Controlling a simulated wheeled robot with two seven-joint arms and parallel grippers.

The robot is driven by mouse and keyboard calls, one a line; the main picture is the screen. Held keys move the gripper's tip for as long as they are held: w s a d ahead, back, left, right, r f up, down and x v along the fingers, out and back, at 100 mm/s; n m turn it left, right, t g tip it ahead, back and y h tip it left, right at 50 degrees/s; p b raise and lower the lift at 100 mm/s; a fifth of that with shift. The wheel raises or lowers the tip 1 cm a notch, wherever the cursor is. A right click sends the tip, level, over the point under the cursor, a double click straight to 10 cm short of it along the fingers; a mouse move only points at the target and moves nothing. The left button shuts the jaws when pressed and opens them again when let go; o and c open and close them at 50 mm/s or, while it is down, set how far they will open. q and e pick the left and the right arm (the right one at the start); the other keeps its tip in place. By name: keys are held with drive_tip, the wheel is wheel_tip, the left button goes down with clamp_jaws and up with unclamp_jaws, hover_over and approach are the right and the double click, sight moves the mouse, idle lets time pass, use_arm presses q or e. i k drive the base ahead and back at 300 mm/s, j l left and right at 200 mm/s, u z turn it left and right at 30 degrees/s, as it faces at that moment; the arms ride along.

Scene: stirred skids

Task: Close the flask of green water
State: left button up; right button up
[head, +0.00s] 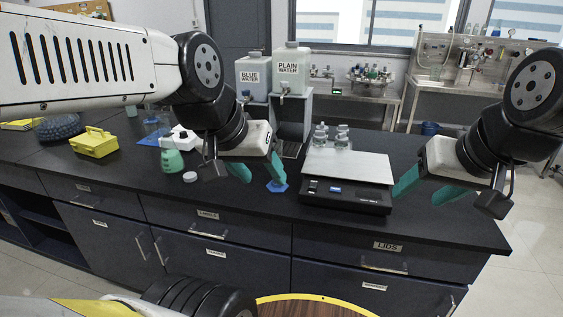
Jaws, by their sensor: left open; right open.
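The flask of green water (172,161) stands upright on the dark bench at the left. Its neck looks pale; whether anything covers its mouth is too small to tell. A small white round piece, like a lid (190,177), lies on the bench just right of the flask, apart from it. My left gripper (257,172) is open and empty above the bench, to the right of both, with teal fingertips pointing down. My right gripper (427,188) is open and empty at the right, beside the scale. A shut drawer labelled LIDS (387,246) is in the bench front.
A scale (345,190) sits mid-bench with several small glass bottles (341,138) behind. Blue-water (253,74) and plain-water (291,68) containers stand on a raised stand. A yellow box (94,143) and a white device (181,138) are at left. A blue hexagonal piece (277,186) lies below my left gripper.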

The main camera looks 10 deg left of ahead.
sight(171, 161)
drive_tip(key=u, duration=1.4)
